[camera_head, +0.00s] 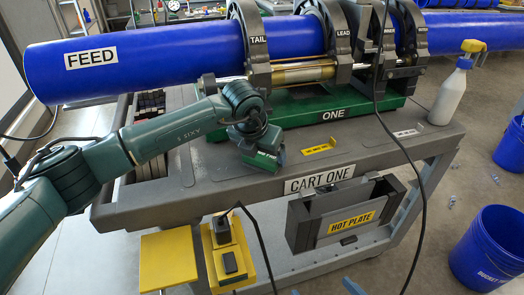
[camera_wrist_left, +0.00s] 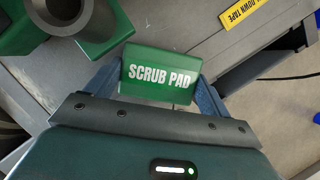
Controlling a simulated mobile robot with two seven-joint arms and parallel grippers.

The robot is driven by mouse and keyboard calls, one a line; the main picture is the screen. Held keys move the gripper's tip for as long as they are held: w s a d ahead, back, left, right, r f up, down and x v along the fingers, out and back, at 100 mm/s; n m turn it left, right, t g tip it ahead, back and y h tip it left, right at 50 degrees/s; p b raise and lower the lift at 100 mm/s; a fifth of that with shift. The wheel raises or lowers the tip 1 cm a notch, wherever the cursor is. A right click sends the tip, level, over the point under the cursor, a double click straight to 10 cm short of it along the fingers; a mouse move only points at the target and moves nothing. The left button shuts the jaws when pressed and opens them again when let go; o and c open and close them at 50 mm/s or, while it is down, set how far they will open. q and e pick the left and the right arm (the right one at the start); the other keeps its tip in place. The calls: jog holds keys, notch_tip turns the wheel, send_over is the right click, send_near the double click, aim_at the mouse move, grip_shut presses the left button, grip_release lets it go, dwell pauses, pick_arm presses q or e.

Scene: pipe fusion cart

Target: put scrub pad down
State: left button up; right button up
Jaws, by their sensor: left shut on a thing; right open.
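The scrub pad (camera_wrist_left: 160,76) is a green block with white lettering, held between the blue fingers of my left gripper (camera_wrist_left: 158,88) in the left wrist view. I cannot tell whether the pad touches the cart top. Two blue fingertips of my right gripper (camera_head: 325,290) show apart at the bottom edge of the head view, with nothing seen between them.
The green base marked ONE (camera_head: 333,112) and clamps with the blue FEED pipe (camera_head: 150,62) stand behind. A spray bottle (camera_head: 449,92) is at the right. A yellow marker (camera_head: 319,146) lies nearby. The hot plate (camera_head: 346,222) and yellow holder (camera_head: 229,252) hang at the front.

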pick_arm(q)
jog(key=shift+f, duration=0.3)
jog(key=o, duration=0.7)
jog(key=shift+r, duration=0.15)
jog(key=shift+o, duration=0.4)
jog(key=shift+r, duration=0.15)
jog(key=shift+s+r, duration=0.1)
jog(key=shift+r, duration=0.3)
jog(key=v, duration=1.1)
jog(key=shift+a, duration=0.15)
pick_arm(e)
jog(key=shift+w+r, duration=0.15)
jog(key=shift+r, duration=0.1)
pick_arm(q)
jog(key=shift+s, duration=0.15)
